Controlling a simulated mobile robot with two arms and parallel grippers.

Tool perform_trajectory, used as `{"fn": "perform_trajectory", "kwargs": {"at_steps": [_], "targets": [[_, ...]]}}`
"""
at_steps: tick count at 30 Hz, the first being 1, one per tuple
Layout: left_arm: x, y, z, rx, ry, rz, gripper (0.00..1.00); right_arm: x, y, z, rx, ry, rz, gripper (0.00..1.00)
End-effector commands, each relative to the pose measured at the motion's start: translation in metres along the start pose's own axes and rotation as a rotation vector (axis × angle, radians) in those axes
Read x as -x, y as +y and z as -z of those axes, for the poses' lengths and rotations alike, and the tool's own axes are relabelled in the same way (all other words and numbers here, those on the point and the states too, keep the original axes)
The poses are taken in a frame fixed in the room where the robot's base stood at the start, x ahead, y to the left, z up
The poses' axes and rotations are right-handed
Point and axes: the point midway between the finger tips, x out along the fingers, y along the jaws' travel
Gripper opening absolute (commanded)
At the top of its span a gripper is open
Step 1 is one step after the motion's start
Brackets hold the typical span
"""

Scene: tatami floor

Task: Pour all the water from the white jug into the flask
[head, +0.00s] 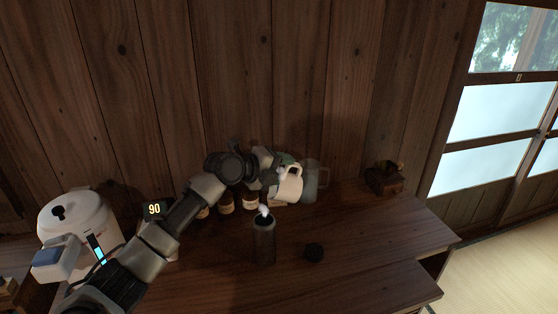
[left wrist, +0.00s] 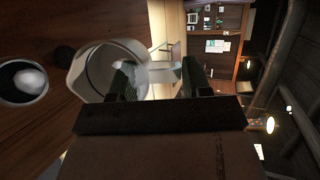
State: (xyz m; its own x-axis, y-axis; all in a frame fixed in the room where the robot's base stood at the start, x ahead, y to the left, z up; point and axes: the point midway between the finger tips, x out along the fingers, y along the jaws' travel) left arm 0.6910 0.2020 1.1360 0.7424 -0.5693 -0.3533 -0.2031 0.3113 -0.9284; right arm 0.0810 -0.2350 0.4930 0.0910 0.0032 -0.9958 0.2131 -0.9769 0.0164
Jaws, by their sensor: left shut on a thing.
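The white jug (head: 290,187) is held above the table, behind and to the right of the flask, and looks tilted. My left gripper (head: 277,177) is shut on the jug's handle. In the left wrist view, my left gripper (left wrist: 160,80) has its fingers on either side of the handle, and the white jug (left wrist: 86,73) shows its open mouth; its water level is unclear. The dark flask (head: 264,244) stands upright and open on the table, with a whitish patch at its mouth. The flask's round mouth (left wrist: 23,82) shows pale content. My right gripper is out of view.
A black lid (head: 314,251) lies right of the flask. Brown bottles (head: 226,203) stand behind my left arm. A grey translucent pitcher (head: 315,181) is behind the jug. A grinder (head: 385,179) stands at right, a white appliance (head: 75,216) at left. The table's front right is clear.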

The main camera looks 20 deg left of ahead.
Motion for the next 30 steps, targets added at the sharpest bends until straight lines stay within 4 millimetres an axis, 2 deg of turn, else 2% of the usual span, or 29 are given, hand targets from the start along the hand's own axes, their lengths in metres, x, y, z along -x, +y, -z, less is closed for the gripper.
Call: {"fn": "perform_trajectory", "kwargs": {"at_steps": [1,15,30], "targets": [[0.001,-0.006,0.000,-0.005,0.000,-0.011,0.07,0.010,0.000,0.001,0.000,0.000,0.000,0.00],[-0.010,-0.011,0.005,-0.062,-0.005,-0.142,0.07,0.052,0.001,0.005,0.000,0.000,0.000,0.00],[-0.034,0.000,0.015,-0.216,-0.017,-0.502,0.07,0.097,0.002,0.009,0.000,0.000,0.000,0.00]]}}
